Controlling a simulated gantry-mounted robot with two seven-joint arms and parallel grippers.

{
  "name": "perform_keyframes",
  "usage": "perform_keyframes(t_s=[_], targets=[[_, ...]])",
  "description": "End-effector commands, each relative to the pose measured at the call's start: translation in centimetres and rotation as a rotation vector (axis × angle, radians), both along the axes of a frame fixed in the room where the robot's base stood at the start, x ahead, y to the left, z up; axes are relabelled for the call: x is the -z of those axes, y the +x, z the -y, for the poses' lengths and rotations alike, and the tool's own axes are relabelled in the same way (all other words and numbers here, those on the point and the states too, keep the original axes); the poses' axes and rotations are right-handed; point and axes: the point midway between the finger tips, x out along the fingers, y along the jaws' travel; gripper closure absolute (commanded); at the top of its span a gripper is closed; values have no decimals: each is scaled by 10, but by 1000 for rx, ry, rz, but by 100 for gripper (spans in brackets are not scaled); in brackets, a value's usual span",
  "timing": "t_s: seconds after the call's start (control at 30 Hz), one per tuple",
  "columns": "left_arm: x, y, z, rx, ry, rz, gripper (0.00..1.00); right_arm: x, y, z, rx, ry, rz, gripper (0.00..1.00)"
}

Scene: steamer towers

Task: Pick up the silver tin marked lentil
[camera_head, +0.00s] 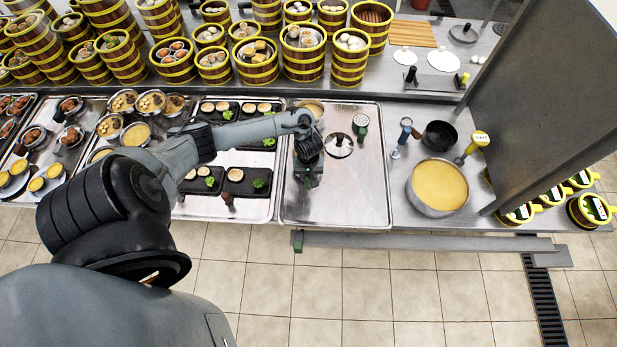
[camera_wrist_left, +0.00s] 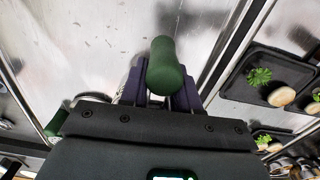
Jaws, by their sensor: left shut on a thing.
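My left gripper (camera_head: 307,178) is low over the bare metal tray (camera_head: 350,200), at its left side. In the left wrist view my left gripper (camera_wrist_left: 163,92) is shut on a dark green rounded handle (camera_wrist_left: 166,62), which stands up between its fingers. Whatever the handle belongs to is hidden by the gripper, and no lentil label can be read. Another silver tin (camera_head: 360,121) with a perforated top and a green handle stands on the tray to the right of my gripper. My right gripper is not in view.
A silver lid with a black knob (camera_head: 338,143) lies on the tray beside my gripper. Black plates with food (camera_head: 247,181) are to the left. A pot of yellow liquid (camera_head: 438,187) stands to the right. Bamboo steamers (camera_head: 303,55) line the back. The tray's front is clear.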

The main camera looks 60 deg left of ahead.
Motion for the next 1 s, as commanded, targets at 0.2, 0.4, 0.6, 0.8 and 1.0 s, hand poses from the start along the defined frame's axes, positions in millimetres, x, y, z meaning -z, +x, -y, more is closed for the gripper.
perform_keyframes(t_s=[0.2, 0.4, 0.6, 0.8, 1.0], targets=[[-34, 5, 33, 5, -2, 4, 100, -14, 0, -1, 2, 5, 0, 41], [-56, 10, 70, 3, 0, 5, 100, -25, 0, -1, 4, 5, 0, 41], [-74, 12, 97, 1, 0, 4, 100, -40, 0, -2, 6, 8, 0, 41], [-80, 14, 112, 0, 1, 3, 100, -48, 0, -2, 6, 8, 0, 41], [-81, 14, 116, -1, 1, 3, 100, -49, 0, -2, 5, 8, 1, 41]])
